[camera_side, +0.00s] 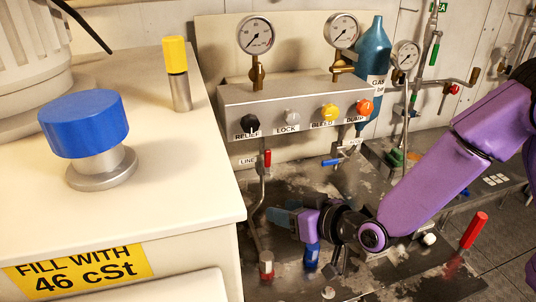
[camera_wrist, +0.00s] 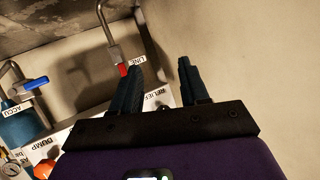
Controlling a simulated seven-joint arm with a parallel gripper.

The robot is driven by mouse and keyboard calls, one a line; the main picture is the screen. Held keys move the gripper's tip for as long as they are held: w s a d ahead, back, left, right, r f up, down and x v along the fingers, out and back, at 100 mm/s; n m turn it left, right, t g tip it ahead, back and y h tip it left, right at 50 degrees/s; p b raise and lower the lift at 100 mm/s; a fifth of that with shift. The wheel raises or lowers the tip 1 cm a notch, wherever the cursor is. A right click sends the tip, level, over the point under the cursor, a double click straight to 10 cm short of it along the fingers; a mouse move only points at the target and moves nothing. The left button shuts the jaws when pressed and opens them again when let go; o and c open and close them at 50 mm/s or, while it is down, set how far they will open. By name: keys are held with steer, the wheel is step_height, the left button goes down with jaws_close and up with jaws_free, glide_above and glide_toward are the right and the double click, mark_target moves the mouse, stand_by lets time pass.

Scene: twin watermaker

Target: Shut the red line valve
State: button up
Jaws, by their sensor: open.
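The grey panel (camera_side: 290,97) carries several coloured knobs, with gauges above. A blue-handled valve (camera_side: 332,162) labelled ACCU is right of the line valve; its blue handle (camera_wrist: 33,84) shows in the wrist view. A cream cabinet (camera_side: 150,190) with a blue cap (camera_side: 84,125) stands left. A red lever (camera_side: 473,230) rises at right.

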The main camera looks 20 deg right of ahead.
steer(key=w+d+f+m+t+h, duration=0.1)
steer(key=w+m+t+h, duration=0.1)
steer(key=w+t+h, duration=0.2)
steer(key=m+t+h, duration=0.1)
steer(key=t+h, duration=0.1)
glide_toward(268, 155)
steer(key=w, duration=1)
steer(key=shift+w+d+f, duration=0.1)
steer(key=shift+w+f, duration=0.15)
steer(key=shift+w, duration=0.05)
jaws_close()
